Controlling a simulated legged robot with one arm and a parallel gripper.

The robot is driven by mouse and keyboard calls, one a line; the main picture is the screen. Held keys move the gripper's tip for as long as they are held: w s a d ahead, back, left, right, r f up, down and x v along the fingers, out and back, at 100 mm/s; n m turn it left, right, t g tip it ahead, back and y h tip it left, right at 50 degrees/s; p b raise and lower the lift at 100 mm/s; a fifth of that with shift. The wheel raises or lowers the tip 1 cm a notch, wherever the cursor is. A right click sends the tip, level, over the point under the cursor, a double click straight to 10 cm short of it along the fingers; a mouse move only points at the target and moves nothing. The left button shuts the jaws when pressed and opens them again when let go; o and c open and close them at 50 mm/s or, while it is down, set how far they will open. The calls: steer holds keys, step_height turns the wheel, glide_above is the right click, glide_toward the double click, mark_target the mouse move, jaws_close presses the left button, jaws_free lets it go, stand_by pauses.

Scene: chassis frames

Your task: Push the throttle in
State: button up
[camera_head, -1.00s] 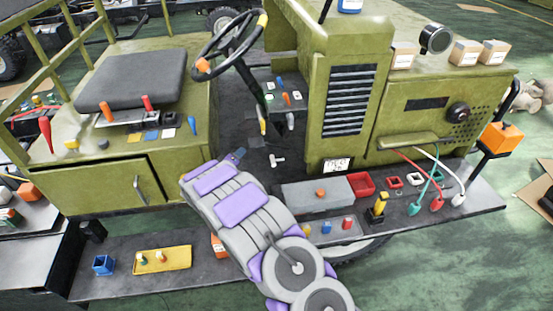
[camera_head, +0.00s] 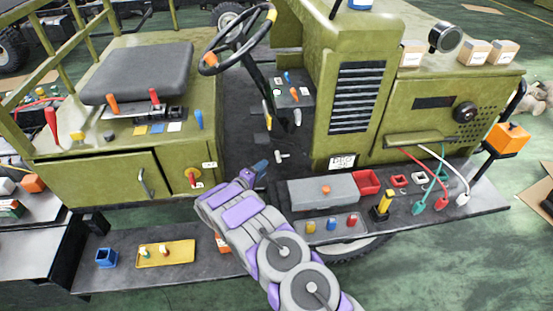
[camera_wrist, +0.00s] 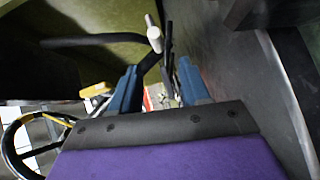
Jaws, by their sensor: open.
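A pale T-shaped handle (camera_head: 281,156), which may be the throttle, sticks out in the dark footwell below the steering column in the head view. A pale handle on a thin stem (camera_wrist: 154,36) shows above and between the fingers in the wrist view, apart from them; it is probably the same handle. My gripper (camera_head: 258,170) is just left of and slightly below the T-handle in the head view. Its two blue fingers (camera_wrist: 160,88) are open and spread in the wrist view, with nothing held between them.
The steering wheel (camera_head: 238,42) is above the footwell. Colored levers (camera_head: 289,92) and a grey-white pedal-like part (camera_head: 297,117) stand above the handle. A grey box (camera_head: 322,192) lies on the running board to the right. A red-and-yellow knob (camera_head: 193,178) is on the left panel.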

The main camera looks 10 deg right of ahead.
mark_target(278, 156)
steer(key=b+x, duration=0.1)
steer(key=x, duration=0.4)
steer(key=b+x, duration=0.1)
steer(key=x, duration=0.4)
steer(key=shift+s+d, duration=0.2)
steer(key=shift+d, duration=0.05)
steer(key=shift+w+d, duration=0.2)
steer(key=shift+w, duration=0.2)
steer(key=shift+w+a, duration=0.1)
